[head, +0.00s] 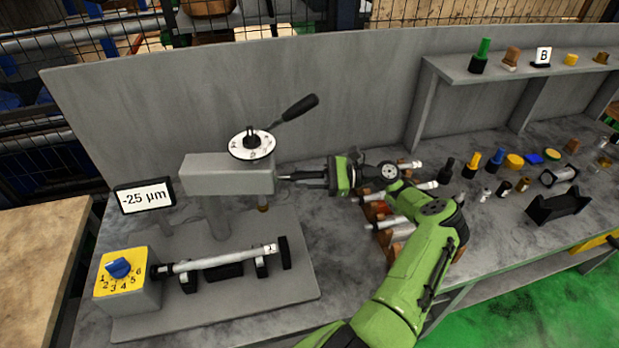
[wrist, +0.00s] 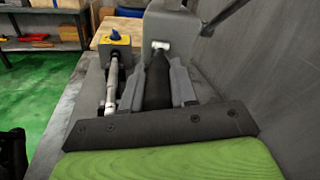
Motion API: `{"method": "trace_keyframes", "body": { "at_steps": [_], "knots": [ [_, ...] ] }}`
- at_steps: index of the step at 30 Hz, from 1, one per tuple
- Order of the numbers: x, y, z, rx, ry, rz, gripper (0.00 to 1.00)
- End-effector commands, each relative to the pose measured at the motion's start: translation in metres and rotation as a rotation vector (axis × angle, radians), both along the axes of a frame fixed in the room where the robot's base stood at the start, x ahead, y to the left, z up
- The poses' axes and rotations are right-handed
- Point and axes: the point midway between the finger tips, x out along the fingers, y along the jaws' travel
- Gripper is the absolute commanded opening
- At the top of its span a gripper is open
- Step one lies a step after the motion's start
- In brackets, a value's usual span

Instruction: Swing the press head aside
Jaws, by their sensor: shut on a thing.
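The press head (head: 225,174) is a grey block with a round white dial (head: 251,143) on top and a black lever (head: 298,108) rising to the right. It stands on a grey post above the base plate. My gripper (head: 300,178) is at the right end of the head. In the wrist view, my gripper (wrist: 157,88) is shut around a black tapered handle (wrist: 156,75), whose light metal end meets the grey head (wrist: 170,25). In the head view my fingers mostly hide this handle.
A grey shaft (head: 215,259) labelled 1 lies on supports in front of the post. A yellow selector box (head: 125,280) with a blue knob and a "-25 µm" display (head: 145,196) stand left. Several shafts on brown rests (head: 398,232) lie close to my arm. A back wall (head: 210,95) rises behind.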

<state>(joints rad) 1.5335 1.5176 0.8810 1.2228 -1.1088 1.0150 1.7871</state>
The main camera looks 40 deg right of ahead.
Motion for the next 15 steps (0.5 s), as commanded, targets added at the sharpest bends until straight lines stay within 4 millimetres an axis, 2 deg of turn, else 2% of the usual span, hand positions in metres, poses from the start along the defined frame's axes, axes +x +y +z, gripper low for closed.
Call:
{"method": "trace_keyframes", "body": {
  "at_steps": [11, 12, 15],
  "knots": [
    [0.0005, -0.0007, -0.0004, 0.000, 0.003, -0.002, 0.00],
    [0.0005, -0.0007, -0.0004, 0.000, 0.003, -0.002, 0.31],
    [0.0005, -0.0005, -0.0003, -0.001, 0.002, -0.001, 0.46]
  ]
}}
